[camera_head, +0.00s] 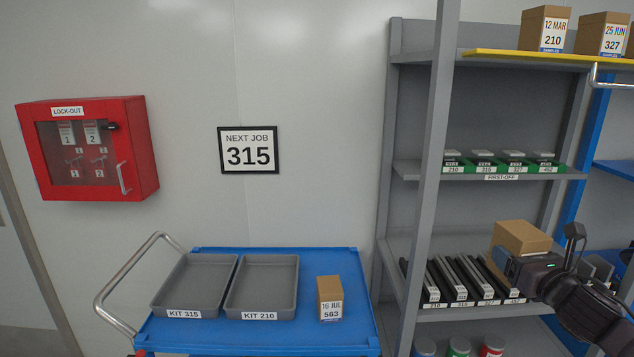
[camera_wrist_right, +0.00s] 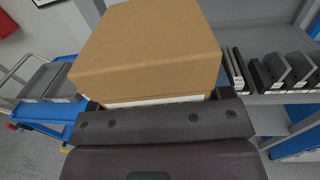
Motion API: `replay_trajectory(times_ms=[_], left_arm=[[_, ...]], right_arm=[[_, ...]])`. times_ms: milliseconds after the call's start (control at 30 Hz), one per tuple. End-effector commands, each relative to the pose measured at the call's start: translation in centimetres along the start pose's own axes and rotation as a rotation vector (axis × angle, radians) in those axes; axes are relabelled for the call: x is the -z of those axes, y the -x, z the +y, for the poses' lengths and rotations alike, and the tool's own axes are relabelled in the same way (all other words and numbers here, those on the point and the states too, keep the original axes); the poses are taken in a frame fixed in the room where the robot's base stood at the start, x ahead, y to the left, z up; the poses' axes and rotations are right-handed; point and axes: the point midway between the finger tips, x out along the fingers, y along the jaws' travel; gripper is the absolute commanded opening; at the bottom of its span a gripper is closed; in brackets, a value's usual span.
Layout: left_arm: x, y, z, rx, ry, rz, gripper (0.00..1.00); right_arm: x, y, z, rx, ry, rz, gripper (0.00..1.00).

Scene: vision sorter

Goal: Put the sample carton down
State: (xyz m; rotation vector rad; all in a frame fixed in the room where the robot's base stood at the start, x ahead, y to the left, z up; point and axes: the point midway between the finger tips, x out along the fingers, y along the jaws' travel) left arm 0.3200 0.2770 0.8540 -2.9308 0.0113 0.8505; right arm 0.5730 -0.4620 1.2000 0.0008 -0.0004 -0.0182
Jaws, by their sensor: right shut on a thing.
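My right gripper (camera_head: 524,268) is shut on a brown sample carton (camera_head: 520,237), in front of the shelf unit at the right of the head view. In the right wrist view the carton (camera_wrist_right: 150,50) fills the middle, pressed against the dark gripper (camera_wrist_right: 158,118). Its label is mostly hidden there. Another carton (camera_head: 329,298), marked 16 JUL 563, stands upright on the blue cart (camera_head: 260,338). Two more cartons, 12 MAR 210 (camera_head: 545,28) and 25 JUN 327 (camera_head: 602,34), stand on the yellow-edged top shelf (camera_head: 500,53). My left gripper is not in view.
Grey trays KIT 315 (camera_head: 196,284) and KIT 210 (camera_head: 262,286) lie empty on the cart. Dark upright items (camera_head: 460,280) line the shelf beside the held carton. A grey post (camera_head: 432,170) stands left of it. A NEXT JOB 315 sign (camera_head: 248,150) hangs on the wall.

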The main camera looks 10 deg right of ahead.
Motion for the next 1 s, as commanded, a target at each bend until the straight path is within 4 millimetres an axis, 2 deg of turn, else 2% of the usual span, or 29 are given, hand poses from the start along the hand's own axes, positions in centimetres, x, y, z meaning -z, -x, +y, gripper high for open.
replay_trajectory(times_ms=[33, 200, 367, 500, 700, 800, 1000], left_arm=[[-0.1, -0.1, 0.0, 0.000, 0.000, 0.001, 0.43], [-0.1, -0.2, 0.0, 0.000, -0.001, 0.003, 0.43], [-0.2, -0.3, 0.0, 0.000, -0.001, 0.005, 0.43], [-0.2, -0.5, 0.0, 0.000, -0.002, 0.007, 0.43], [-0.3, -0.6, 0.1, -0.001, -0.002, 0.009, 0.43], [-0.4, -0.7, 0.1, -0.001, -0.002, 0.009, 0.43], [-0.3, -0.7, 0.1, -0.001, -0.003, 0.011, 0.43]], right_arm=[[1.6, 0.4, 1.1, -0.007, -0.007, 0.000, 0.34], [6.2, 1.7, 5.1, -0.029, -0.007, 0.000, 0.34], [9.7, 3.2, 9.6, -0.045, -0.008, -0.001, 0.34], [12.0, 4.8, 14.1, -0.053, -0.009, -0.002, 0.34], [13.4, 7.0, 20.5, -0.046, -0.008, -0.004, 0.34], [13.4, 7.8, 22.7, -0.035, -0.006, -0.003, 0.34], [13.1, 8.6, 25.0, -0.021, 0.000, -0.003, 0.34]])
